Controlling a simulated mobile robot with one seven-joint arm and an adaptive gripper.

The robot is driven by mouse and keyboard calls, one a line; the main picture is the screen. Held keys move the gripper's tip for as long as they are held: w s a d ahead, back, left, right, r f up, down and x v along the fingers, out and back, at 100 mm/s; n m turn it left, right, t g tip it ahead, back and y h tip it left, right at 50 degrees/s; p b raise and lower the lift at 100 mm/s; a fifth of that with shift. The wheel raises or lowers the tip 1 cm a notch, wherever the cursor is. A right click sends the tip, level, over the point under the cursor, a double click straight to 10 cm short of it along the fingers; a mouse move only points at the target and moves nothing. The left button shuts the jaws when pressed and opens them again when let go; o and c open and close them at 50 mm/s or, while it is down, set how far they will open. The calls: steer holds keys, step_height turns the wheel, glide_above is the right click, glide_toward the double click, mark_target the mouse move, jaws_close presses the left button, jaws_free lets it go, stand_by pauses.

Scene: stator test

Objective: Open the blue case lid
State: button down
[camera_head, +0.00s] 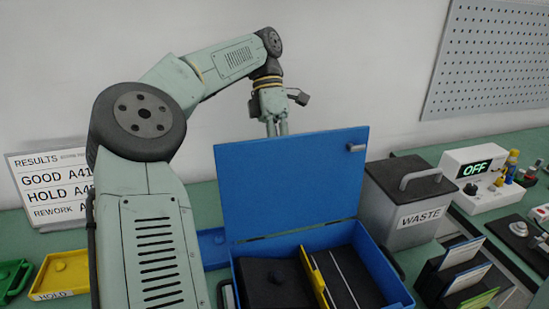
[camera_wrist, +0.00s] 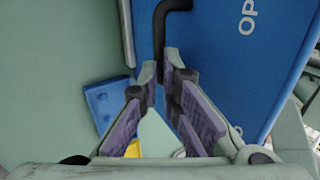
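The blue case (camera_head: 395,285) sits on the bench with its lid (camera_head: 290,185) raised and standing nearly upright at the back edge. The lid has a small grey catch near its upper right corner. My gripper (camera_head: 277,130) is behind the lid's top edge, pointing down, with the lid partly hiding the fingertips. The blue lid face (camera_wrist: 225,60), with part of the lettering "OP", and a black bent handle (camera_wrist: 160,25) are close beyond the fingertips; contact cannot be told.
Inside the case are dark blocks and a yellow divider (camera_head: 315,275). A grey waste bin (camera_head: 385,215) stands right of the case, with card holders (camera_head: 460,270) in front of it. Blue (camera_head: 213,245) and yellow trays (camera_head: 62,270) lie left. A results sign leans at the wall.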

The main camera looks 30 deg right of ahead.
steer(key=shift+s+f, duration=0.1)
steer(key=shift+f, duration=1.2)
steer(key=c, duration=2)
jaws_free()
steer(key=shift+o, duration=1.4)
steer(key=shift+f, duration=0.15)
steer(key=shift+o, duration=0.2)
steer(key=shift+r, duration=0.25)
steer(key=shift+a+r, duration=0.1)
steer(key=shift+a, duration=0.05)
